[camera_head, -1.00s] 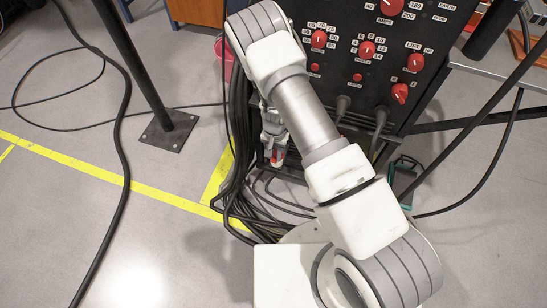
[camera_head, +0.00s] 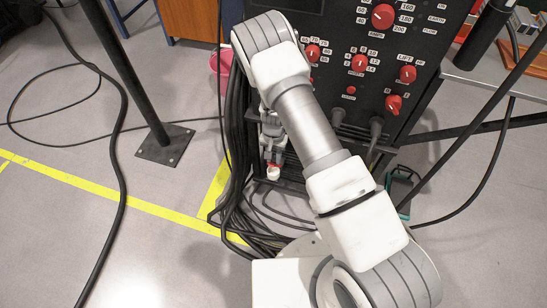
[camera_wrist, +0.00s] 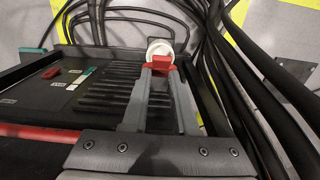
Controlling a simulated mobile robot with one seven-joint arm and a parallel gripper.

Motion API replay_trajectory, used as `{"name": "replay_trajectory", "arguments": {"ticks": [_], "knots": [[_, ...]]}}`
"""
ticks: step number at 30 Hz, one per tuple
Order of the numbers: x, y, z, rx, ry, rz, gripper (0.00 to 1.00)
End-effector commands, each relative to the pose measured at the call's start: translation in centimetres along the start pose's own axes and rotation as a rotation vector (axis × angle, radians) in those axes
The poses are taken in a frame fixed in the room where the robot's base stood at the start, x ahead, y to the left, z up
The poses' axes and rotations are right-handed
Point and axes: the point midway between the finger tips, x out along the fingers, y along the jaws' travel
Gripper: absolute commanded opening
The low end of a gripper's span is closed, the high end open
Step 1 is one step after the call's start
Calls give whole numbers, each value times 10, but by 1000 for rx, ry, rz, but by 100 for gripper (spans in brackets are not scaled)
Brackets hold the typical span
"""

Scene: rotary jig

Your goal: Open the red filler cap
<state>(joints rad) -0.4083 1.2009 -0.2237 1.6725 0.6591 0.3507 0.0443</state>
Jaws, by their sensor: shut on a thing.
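The red filler cap (camera_wrist: 159,66) shows as a small red piece between the fingertips in the wrist view. A round white part (camera_wrist: 161,48) sits right behind it; I cannot tell how the two are joined. My gripper (camera_wrist: 158,72) is shut on the red piece, its two grey fingers hiding part of it. In the head view my gripper (camera_head: 272,153) is low against the front of the black cabinet, partly behind my arm. The white part (camera_head: 273,173) shows just below the fingertips there.
The black cabinet (camera_head: 345,72) carries several red knobs above. Thick black cables (camera_head: 237,150) hang close to the left of my gripper and gather on the floor. A black post (camera_head: 135,70) stands farther left. Grey floor (camera_head: 60,235) is open at lower left.

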Motion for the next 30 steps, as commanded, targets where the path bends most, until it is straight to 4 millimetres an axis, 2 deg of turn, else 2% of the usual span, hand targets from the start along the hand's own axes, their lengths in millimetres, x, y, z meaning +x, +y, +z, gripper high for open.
{"name": "replay_trajectory", "arguments": {"ticks": [1, 5, 6, 11, 19, 23, 26, 30], "knots": [[-2, 1, -9, 4, 21, -1, 0], [-1, 1, -9, 4, 21, -1, 0], [-1, 1, -8, 4, 21, -1, 29], [-1, 1, -6, 3, 16, -1, 57], [0, 0, -3, 1, 9, 0, 57], [-8, 0, -2, 0, 9, -1, 57], [-24, -1, -2, 1, 9, -2, 57], [-56, 0, -3, 0, 11, -2, 57]]}}
